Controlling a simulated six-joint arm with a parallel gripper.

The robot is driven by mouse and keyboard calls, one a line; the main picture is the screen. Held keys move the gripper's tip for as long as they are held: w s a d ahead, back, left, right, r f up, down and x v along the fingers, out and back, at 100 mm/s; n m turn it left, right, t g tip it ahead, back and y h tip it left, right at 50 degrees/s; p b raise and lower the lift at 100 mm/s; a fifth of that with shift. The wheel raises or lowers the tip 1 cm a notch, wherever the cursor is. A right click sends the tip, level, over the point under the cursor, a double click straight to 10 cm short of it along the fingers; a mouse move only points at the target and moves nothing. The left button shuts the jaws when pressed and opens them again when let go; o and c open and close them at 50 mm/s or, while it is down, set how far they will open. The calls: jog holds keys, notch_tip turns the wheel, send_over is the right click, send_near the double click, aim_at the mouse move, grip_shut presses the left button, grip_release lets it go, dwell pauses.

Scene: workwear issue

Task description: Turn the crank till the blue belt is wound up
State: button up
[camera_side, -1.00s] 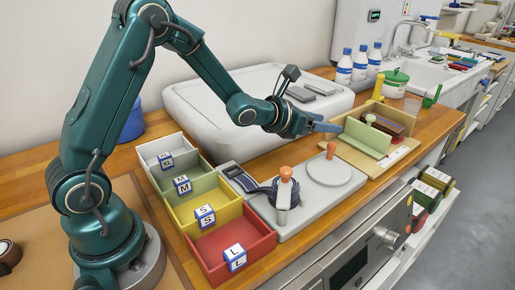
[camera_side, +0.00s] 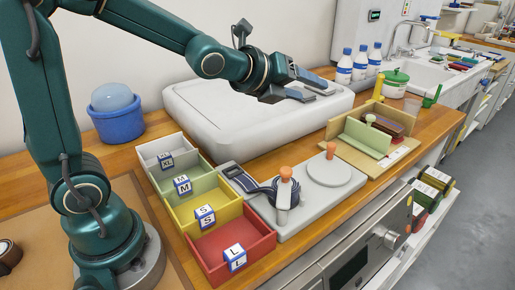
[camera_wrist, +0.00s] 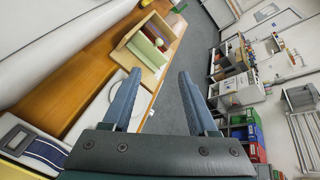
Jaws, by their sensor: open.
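The dark blue belt (camera_side: 241,181) lies on a grey plate (camera_side: 312,215), its buckle end stretched out flat to the left. The rest is coiled around an upright post (camera_side: 284,194) topped by an orange knob (camera_side: 285,172). A second orange knob (camera_side: 331,147) stands at the edge of a pale round disc (camera_side: 338,170) on the same plate. Which of these is the crank handle I cannot tell. My gripper (camera_side: 316,83) is open and empty, raised well above and behind the plate. In the wrist view, the belt (camera_wrist: 42,149) shows at lower left, apart from my fingers (camera_wrist: 159,74).
Boxes in white, green, yellow and red (camera_side: 274,240) with size blocks stand left of the plate. A wooden holder (camera_side: 382,161) with a green panel stands to the right. A white lidded case (camera_side: 190,105) lies behind. A blue tub (camera_side: 117,122) is at back left.

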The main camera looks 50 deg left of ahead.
jog(key=s+d+f+n+g+h, duration=0.1)
jog(key=s+d+f+n+g, duration=0.15)
jog(key=s+n, duration=0.85)
jog(key=s+d+f+n+g, duration=0.15)
jog(key=s+n+g, duration=0.25)
jog(key=s+n, duration=0.7)
jog(key=w+d+r+n+g+h, duration=0.3)
jog(key=d+r+n+g+h, duration=0.15)
jog(key=d+n+h, duration=0.6)
jog(key=w+d+r+n+t+h, duration=0.2)
jog(key=w+r+n, duration=0.1)
jog(key=w+n, duration=0.3)
jog(key=n+t+y, duration=0.5)
jog(key=n+t, duration=0.7)
jog(key=n, duration=0.8)
send_over(328, 146)
jog(key=v, duration=0.4)
notch_tip(328, 146, down, 14)
notch_tip(328, 146, down, 7)
jog(key=shift+w+a+f, duration=0.1)
jog(key=x, duration=0.3)
jog(key=shift+w+r+m, duration=0.2)
jog(key=shift+r+m, duration=0.05)
jog(key=shift+r, duration=0.05)
jog(key=shift+x, duration=0.85)
